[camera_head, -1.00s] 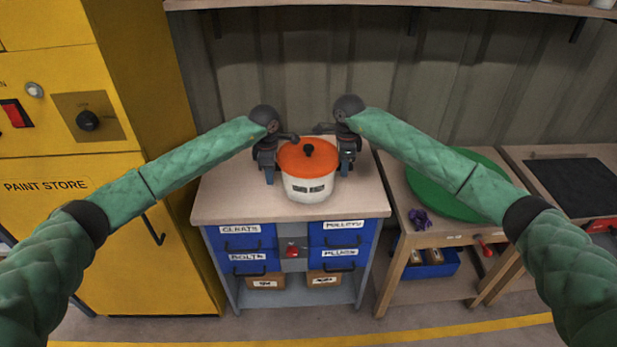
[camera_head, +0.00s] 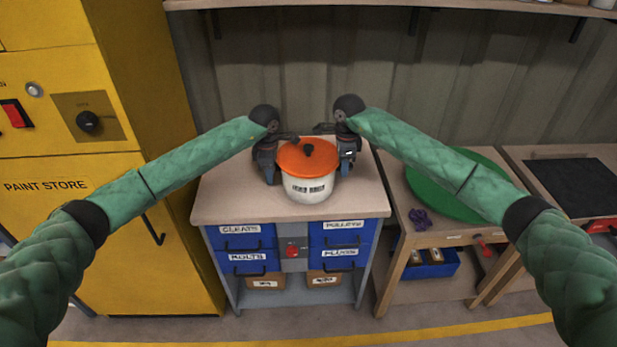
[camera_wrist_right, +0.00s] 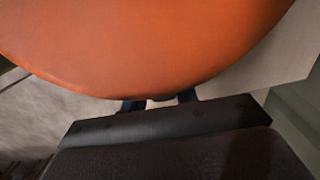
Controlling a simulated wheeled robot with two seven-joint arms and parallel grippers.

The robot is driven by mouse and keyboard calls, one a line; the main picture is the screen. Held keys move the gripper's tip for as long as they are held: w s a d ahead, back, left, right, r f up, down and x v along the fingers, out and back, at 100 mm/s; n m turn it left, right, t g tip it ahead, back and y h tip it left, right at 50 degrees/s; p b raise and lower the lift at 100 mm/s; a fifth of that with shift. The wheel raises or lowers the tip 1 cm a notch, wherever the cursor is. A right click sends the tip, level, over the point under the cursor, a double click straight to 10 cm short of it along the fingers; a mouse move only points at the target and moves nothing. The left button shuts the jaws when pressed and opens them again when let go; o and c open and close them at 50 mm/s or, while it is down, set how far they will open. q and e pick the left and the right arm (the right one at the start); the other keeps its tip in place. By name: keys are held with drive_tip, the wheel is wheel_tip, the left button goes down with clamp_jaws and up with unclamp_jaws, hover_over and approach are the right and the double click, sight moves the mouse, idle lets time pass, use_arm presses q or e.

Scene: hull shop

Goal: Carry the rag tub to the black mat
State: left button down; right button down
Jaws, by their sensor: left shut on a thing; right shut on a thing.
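The rag tub (camera_head: 308,188) is a white pot-like tub with an orange lid and a black knob. It is upright over the drawer bench, and I cannot tell whether its base touches the top. My left gripper (camera_head: 277,172) is shut on the tub's left side, my right gripper (camera_head: 339,165) on its right side. The right wrist view shows the orange lid (camera_wrist_right: 150,45) close above the right gripper (camera_wrist_right: 160,104); the grip itself is mostly hidden. The black mat (camera_head: 578,186) lies flat on the table at the far right.
The drawer bench (camera_head: 225,205) has blue labelled drawers. A lower wooden table to its right holds a green disc (camera_head: 440,196) and a purple item (camera_head: 420,219). The yellow paint store (camera_head: 70,210) stands left. A shelf (camera_head: 420,4) runs above. The floor in front is clear.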

use_arm(q)
drive_tip(key=shift+w+r, duration=0.1)
drive_tip(key=shift+r, duration=0.05)
use_arm(e)
drive_tip(key=shift+w+r, duration=0.1)
drive_tip(key=shift+r, duration=0.05)
use_arm(q)
drive_tip(key=shift+r, duration=0.1)
use_arm(e)
drive_tip(key=shift+r, duration=0.1)
